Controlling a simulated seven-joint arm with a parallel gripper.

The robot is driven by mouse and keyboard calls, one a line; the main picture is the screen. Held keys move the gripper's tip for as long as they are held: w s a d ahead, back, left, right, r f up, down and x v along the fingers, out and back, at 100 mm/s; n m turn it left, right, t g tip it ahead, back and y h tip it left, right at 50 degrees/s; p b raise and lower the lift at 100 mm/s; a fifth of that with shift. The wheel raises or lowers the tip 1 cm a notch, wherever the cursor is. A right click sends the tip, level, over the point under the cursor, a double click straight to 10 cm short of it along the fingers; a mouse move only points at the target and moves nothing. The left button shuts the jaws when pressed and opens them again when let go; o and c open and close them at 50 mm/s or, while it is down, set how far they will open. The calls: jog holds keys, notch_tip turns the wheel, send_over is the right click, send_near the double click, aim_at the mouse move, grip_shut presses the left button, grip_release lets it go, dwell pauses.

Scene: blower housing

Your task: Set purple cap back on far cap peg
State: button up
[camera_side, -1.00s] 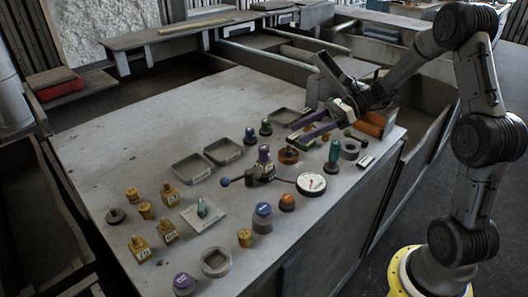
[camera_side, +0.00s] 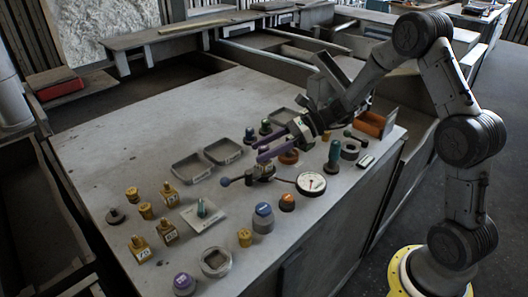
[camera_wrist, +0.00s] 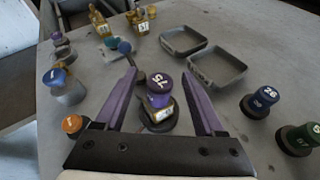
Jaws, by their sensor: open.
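A purple cap marked 75 (camera_wrist: 159,84) sits upright on a small body with a pale label (camera_wrist: 162,112), in a dark holder. It stands between the purple fingers of my gripper (camera_wrist: 160,74), which are open, with a visible gap at each side. In the side view my gripper (camera_side: 260,152) reaches in from the right over the same labelled body (camera_side: 264,171), and the fingers mostly hide its cap. Another purple cap (camera_side: 184,281) sits on a grey base at the table's front left. I cannot tell which stand is the far cap peg.
A dial gauge (camera_side: 311,183) stands right of the holder, and a blue ball knob (camera_side: 225,181) left of it. Blue (camera_wrist: 263,98) and green (camera_wrist: 300,138) capped pieces stand at right in the wrist view. Two empty trays (camera_side: 192,168) lie behind. The table's far left is clear.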

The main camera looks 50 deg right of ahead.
aim_at(265, 147)
jog(key=shift+c, duration=0.2)
grip_shut()
jog(key=shift+r, duration=0.1)
jog(key=shift+r, duration=0.5)
notch_tip(265, 147, up, 2)
jog(key=shift+s+r, duration=0.1)
jog(key=shift+r, duration=0.1)
jog(key=s+r, duration=0.9)
jog(key=s, duration=0.4)
jog(key=shift+s+d+r, duration=0.2)
jog(key=shift+s+d, duration=0.2)
